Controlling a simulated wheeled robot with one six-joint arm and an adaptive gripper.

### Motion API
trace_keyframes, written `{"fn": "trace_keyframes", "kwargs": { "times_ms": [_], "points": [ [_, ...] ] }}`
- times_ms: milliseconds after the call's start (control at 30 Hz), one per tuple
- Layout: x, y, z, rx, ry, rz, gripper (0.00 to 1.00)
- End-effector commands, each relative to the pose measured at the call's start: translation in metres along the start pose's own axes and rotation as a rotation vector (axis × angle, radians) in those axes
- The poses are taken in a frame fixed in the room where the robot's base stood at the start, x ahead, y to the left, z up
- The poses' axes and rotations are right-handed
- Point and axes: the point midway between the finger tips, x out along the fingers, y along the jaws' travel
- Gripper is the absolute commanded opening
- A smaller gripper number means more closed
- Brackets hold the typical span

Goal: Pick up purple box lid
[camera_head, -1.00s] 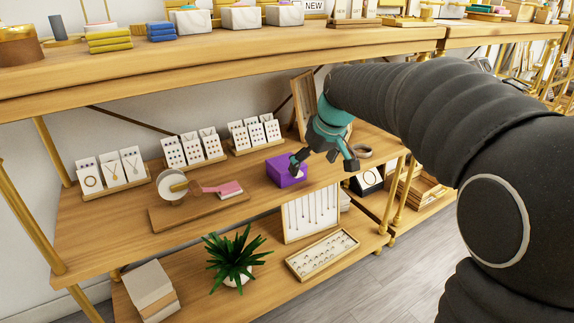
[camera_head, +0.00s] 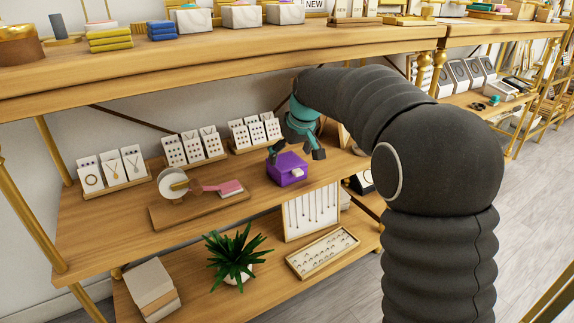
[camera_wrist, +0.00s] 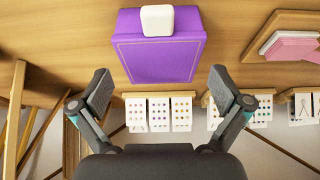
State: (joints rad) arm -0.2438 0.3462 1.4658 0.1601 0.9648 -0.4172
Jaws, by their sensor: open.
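A purple box (camera_head: 287,171) sits on the middle wooden shelf, with its lid on top. The purple lid (camera_wrist: 160,58) fills the upper middle of the wrist view, with a thin border line and a white square knob (camera_wrist: 157,20) at its far edge. My gripper (camera_head: 296,153) is just above and behind the box in the head view. In the wrist view my gripper (camera_wrist: 160,92) is open, one finger on each side, with nothing between the fingertips but the space near the lid's edge. Whether any finger touches the lid cannot be told.
A wooden board (camera_head: 200,208) with a round white dish and a pink item lies left of the box. White jewellery cards (camera_head: 195,147) stand along the back. The thick upper shelf (camera_head: 230,62) overhangs this space. A plant (camera_head: 235,257) stands on the shelf below.

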Motion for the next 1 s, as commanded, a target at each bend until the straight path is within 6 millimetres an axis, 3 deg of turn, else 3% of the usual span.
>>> {"fn": "trace_keyframes", "kwargs": {
  "times_ms": [100, 367, 500, 533, 1000],
  "points": [
    [0.0147, -0.0003, 0.0004, 0.0, -0.001, -0.001, 1.0],
    [0.0168, -0.0002, -0.0001, 0.0, 0.001, 0.0, 0.97],
    [0.0167, -0.0002, 0.0, 0.0, 0.001, 0.0, 0.62],
    [0.0168, -0.0002, 0.0, 0.0, 0.0, 0.0, 0.58],
    [0.0082, -0.0002, -0.0036, 0.0, 0.001, 0.0, 0.58]
  ]
}}
